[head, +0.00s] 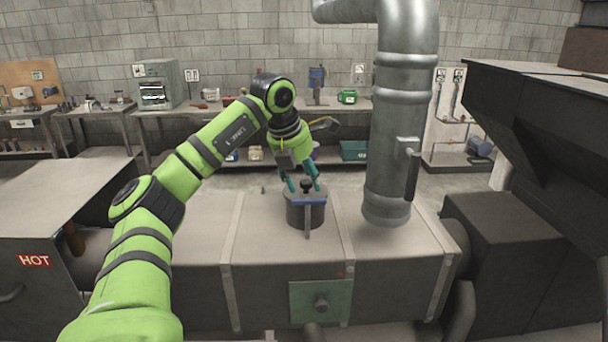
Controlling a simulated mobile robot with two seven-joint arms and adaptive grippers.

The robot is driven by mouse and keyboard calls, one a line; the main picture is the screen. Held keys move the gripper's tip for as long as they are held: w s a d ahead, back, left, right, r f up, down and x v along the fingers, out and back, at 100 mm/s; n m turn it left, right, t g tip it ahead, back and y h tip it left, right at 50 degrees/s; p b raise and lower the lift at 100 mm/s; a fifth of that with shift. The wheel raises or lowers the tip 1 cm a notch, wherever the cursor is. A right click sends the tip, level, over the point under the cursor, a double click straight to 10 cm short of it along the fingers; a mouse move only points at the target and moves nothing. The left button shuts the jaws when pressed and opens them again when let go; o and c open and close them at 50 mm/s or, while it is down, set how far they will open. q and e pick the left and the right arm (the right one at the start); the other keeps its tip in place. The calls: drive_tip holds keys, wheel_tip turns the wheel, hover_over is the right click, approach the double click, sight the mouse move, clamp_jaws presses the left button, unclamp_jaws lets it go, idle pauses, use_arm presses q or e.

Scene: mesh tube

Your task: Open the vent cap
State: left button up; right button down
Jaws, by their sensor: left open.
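The vent cap (306,201) is a dark round lid with a black knob on top and a blue bar across its front. It sits on a short dark cylinder on top of the long grey metal duct. My left gripper (303,186) points down over the cap, its teal fingers on either side of the black knob. The fingers are open; I cannot tell whether they touch the knob. A grey handle hangs down the front of the cylinder. My right gripper is not in view.
A thick silver pipe (388,130) with a dark lever handle (412,176) rises just right of the cap. A dark hopper (545,120) overhangs at the right. A box marked HOT (35,260) stands at the left. Workbenches line the back wall.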

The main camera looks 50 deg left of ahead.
use_arm(q)
drive_tip(key=shift+d, duration=0.1)
drive_tip(key=shift+s, duration=0.1)
clamp_jaws()
drive_tip(key=shift+w+a+r+g+h, duration=0.25)
drive_tip(key=shift+r+g+h, duration=0.05)
drive_tip(key=shift+r, duration=0.25)
drive_tip(key=shift+w+a+r+g+h, duration=0.3)
drive_tip(key=shift+r+h, duration=0.1)
drive_tip(key=shift+h, duration=0.2)
drive_tip(key=shift+w+a+r+n+g+h, duration=0.35)
drive_tip(key=shift+a+r+g+h, duration=0.15)
drive_tip(key=shift+g+h, duration=0.1)
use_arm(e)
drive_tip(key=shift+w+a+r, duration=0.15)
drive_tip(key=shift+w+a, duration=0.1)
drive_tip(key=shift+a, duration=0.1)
